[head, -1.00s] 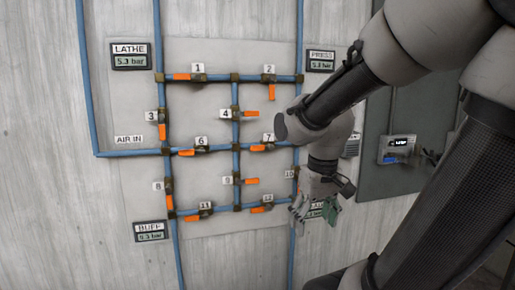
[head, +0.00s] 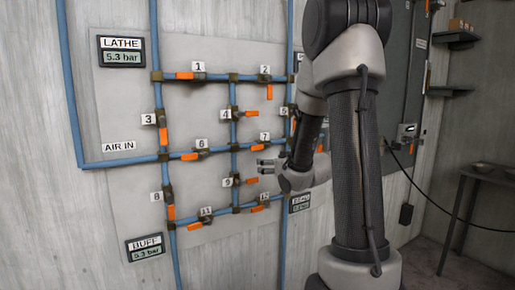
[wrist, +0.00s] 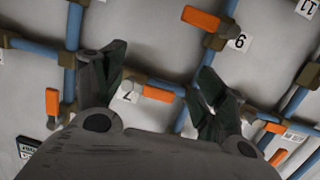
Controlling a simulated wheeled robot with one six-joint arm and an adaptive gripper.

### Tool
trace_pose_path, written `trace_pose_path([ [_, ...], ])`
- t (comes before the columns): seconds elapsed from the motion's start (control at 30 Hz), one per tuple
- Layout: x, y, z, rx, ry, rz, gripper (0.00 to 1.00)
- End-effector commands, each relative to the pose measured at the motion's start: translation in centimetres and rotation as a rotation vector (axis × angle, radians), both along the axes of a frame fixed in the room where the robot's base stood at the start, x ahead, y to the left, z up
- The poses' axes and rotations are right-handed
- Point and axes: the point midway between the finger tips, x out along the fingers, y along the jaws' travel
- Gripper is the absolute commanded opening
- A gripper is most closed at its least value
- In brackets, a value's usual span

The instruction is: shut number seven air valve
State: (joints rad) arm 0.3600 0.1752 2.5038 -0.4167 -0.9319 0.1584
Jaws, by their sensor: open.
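Valve seven, with its label (head: 265,136), sits on the right part of the middle blue pipe. Its orange handle (head: 253,146) points left, lying along the pipe. In the wrist view, which is turned about upside down, this handle (wrist: 158,93) shows between my two dark fingers, just beyond them. My gripper (head: 262,167) is open and empty, just below and right of the handle in the head view, fingers pointing left. It also shows in the wrist view (wrist: 162,62). I cannot tell the exact gap between fingers and handle.
Valve nine's handle (head: 251,181) sticks out below my gripper; valve four's handle (head: 251,114) sticks out above. Valve five (head: 285,112) is partly hidden by my arm. A dark table (head: 480,175) stands at right.

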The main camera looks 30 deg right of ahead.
Motion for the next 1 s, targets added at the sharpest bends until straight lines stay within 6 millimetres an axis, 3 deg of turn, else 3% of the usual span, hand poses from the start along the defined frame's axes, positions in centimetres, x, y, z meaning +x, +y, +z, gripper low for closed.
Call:
trace_pose_path([
  [0.1, 0.5, 0.9, 3.1, 0.011, -0.127, 0.036, 0.71],
  [0.27, 1.0, 1.4, 5.0, 0.024, -0.207, 0.055, 0.71],
  [0.7, 7.5, 1.6, 5.0, 0.028, -0.209, 0.054, 0.71],
  [1.0, 8.5, 1.6, 5.0, 0.028, -0.208, 0.052, 0.71],
])
